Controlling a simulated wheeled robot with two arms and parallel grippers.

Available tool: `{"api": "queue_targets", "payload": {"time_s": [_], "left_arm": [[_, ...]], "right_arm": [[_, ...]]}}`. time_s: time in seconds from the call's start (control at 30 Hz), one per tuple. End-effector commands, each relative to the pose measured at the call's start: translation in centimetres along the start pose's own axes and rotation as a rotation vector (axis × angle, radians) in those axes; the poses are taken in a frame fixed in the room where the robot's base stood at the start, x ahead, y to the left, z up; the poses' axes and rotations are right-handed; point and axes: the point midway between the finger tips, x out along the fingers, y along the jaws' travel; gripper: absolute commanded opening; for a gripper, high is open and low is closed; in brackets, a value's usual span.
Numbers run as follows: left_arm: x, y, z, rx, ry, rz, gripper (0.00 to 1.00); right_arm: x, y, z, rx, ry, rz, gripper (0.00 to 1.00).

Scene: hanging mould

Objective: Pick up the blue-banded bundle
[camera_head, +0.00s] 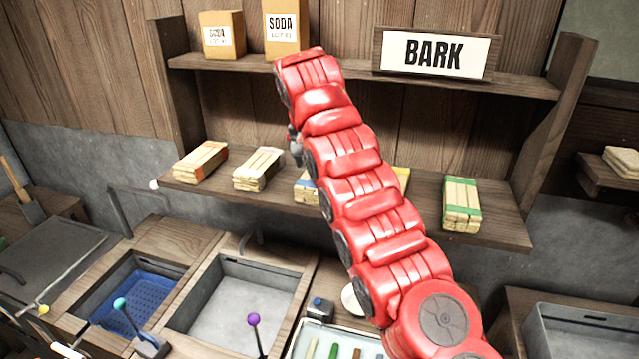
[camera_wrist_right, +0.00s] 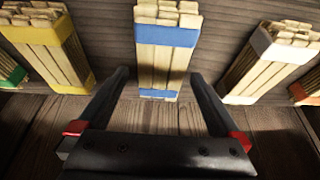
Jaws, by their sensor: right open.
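The blue-banded bundle (camera_wrist_right: 167,52) is a stack of pale sticks with two blue bands, at the top centre of the right wrist view. In the head view only the left part of the bundle (camera_head: 304,188) shows on the lower shelf; my red right arm hides the rest. My right gripper (camera_wrist_right: 160,75) is open and empty. In the wrist view its two fingers point towards the bundle, one to each side of it, with visible gaps. I cannot tell whether the fingertips reach past its near end. My left gripper is not in view.
Beside it on the lower shelf (camera_head: 345,215) stand a white-banded bundle (camera_head: 258,168) and a yellow-banded bundle (camera_wrist_right: 50,45). An orange-banded bundle (camera_head: 200,161) and a green-banded bundle (camera_head: 461,205) are further out. An upper shelf holds soda boxes (camera_head: 287,28) and a BARK sign (camera_head: 435,54).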

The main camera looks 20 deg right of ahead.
Motion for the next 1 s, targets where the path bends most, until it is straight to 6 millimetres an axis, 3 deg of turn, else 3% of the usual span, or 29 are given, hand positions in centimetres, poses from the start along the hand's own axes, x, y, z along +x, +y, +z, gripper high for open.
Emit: {"api": "queue_targets", "payload": {"time_s": [0.17,0.5,0.77,1.0], "left_arm": [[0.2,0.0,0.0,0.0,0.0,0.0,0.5],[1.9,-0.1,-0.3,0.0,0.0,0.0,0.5],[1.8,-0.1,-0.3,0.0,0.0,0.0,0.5],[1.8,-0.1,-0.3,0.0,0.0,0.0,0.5]], "right_arm": [[1.2,0.1,-0.1,0.0,-0.003,0.004,1.0],[5.3,-0.1,-0.3,0.001,-0.003,0.003,1.0],[5.7,-0.2,-0.3,0.0,0.0,0.0,1.0],[5.7,-0.2,-0.3,0.0,0.0,0.0,0.59]]}}
